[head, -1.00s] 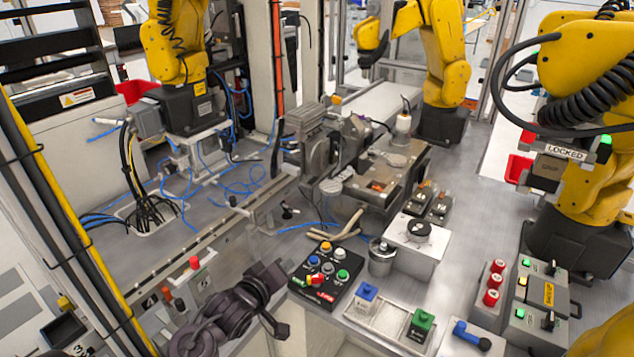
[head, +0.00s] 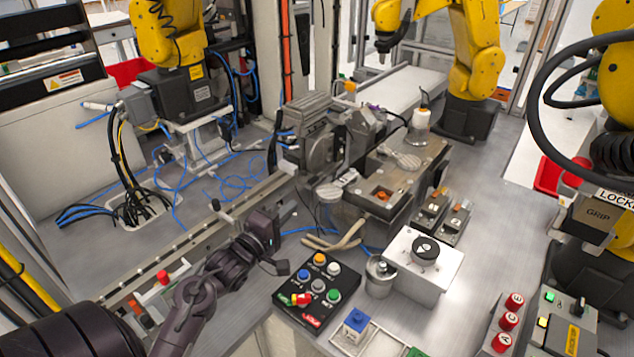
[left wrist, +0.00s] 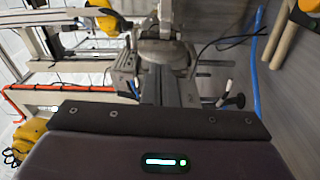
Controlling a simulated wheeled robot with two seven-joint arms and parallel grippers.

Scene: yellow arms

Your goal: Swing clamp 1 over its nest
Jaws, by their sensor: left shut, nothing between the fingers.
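My left gripper (head: 268,236) is shut and empty, in the middle of the head view over the long grey rail. A small lever with a dark handle (head: 222,210) stands on the rail, left of the gripper and apart from it. In the left wrist view a dark-handled lever (left wrist: 132,88) stands left of a grey metal slide (left wrist: 160,88), and another lever (left wrist: 234,102) stands right of it, by a mark that looks like 2. The left lever looks like clamp 1, but I cannot read its number. I cannot make out its nest clearly. My right gripper is out of view.
A button box (head: 318,287) lies right of my left forearm. Tan tubes (head: 335,240) and blue hose lie beyond it. A grey motor unit (head: 312,135) and a fixture block (head: 385,190) stand behind the gripper. Loose blue cables (head: 235,185) cover the back left.

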